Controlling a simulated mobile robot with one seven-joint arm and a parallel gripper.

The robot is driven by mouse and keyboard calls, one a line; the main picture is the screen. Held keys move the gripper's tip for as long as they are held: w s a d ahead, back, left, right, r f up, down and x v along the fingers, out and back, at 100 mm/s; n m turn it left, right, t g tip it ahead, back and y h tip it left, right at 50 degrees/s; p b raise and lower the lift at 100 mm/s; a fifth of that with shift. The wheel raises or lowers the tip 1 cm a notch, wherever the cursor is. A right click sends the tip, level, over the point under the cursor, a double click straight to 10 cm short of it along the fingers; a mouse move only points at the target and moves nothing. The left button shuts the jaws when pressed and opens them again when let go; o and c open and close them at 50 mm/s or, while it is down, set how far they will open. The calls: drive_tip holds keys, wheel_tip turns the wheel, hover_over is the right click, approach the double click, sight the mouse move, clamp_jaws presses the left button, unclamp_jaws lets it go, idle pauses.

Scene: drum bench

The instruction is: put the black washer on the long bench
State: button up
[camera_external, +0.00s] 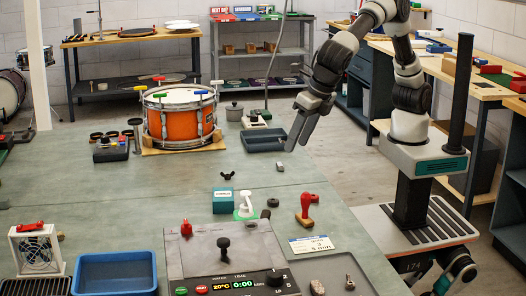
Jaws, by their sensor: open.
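My gripper (296,143) hangs open and empty above the right part of the large grey-green work table (120,205), just right of a dark blue tray. A small dark ring (273,202), which may be the black washer, lies on this table in front of my gripper, left of a red-handled stamp. Another small black round piece (265,213) lies close to it; the view is too small to tell which is the washer. A long wood-topped bench (498,88) runs along the right side. Which bench the task calls long is not clear from this view.
An orange drum (180,119) stands on a wooden board behind. The dark blue tray (263,140), a teal box (223,201), the red stamp (306,207) and a grey control panel (225,255) crowd the table's right half. The table's left middle is mostly clear.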

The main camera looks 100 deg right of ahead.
drive_tip(key=s+d+r+m+y, duration=0.1)
drive_tip(key=s+d+r+m, duration=0.3)
drive_tip(key=s+d+m, duration=0.4)
drive_tip(key=s+d+r+m+t+y, duration=0.1)
drive_tip(key=s+d+r+m, duration=0.4)
drive_tip(key=s+d+m, duration=0.4)
drive_tip(key=d+m, duration=0.3)
drive_tip(key=d, duration=0.2)
drive_tip(key=shift+d, duration=0.15)
drive_tip(key=shift+o, duration=0.7)
drive_tip(key=s+d+f+m+t+y, duration=0.1)
drive_tip(key=s+d+f+m, duration=0.1)
drive_tip(key=s+m, duration=0.3)
drive_tip(key=shift+s+m, duration=0.4)
drive_tip(key=shift+m, duration=0.2)
drive_tip(key=shift+d+f, duration=0.1)
drive_tip(key=shift+w, duration=0.1)
